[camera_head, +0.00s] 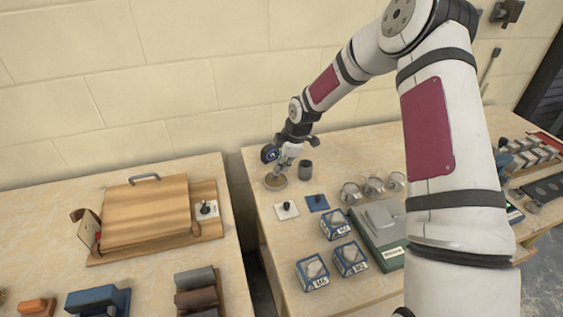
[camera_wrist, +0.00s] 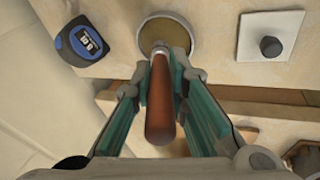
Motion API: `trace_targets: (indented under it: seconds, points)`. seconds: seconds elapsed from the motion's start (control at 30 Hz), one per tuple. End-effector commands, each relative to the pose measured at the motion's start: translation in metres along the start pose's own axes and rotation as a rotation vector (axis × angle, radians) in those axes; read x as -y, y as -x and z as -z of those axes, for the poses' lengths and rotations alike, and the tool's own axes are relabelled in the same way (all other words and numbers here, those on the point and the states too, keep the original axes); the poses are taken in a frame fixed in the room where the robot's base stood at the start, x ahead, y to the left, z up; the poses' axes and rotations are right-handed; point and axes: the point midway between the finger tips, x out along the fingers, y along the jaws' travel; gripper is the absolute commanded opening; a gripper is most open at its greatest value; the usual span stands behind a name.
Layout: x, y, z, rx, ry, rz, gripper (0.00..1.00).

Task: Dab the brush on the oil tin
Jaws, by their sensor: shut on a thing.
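My gripper (camera_head: 286,160) is shut on the brown wooden handle of the brush (camera_wrist: 160,105), over the far left corner of the right-hand bench. The handle lies between the two teal-lined fingers, which also show in the wrist view (camera_wrist: 162,88). A pale metal collar shows at its far end. The round oil tin (camera_head: 275,183) stands on the bench just below my gripper. In the wrist view the open tin (camera_wrist: 165,24) shows a tan inside, and the brush's tip end overlaps it. The bristles are hard to make out; I cannot tell whether they touch.
A blue tape measure (camera_wrist: 86,40) is left of the tin in the wrist view. A dark grey cup (camera_head: 305,171) stands close right of my gripper. White (camera_head: 286,210) and blue (camera_head: 317,203) knobbed plates lie nearer. Glass jars (camera_head: 373,187) stand farther right. A gap separates the benches.

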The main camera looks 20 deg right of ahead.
Motion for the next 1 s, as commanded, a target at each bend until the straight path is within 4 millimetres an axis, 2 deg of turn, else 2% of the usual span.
trace_targets:
  seconds: [1.0]
  points:
    - [0.0018, -0.0065, -0.0015, 0.0, 0.0, 0.0, 0.0]
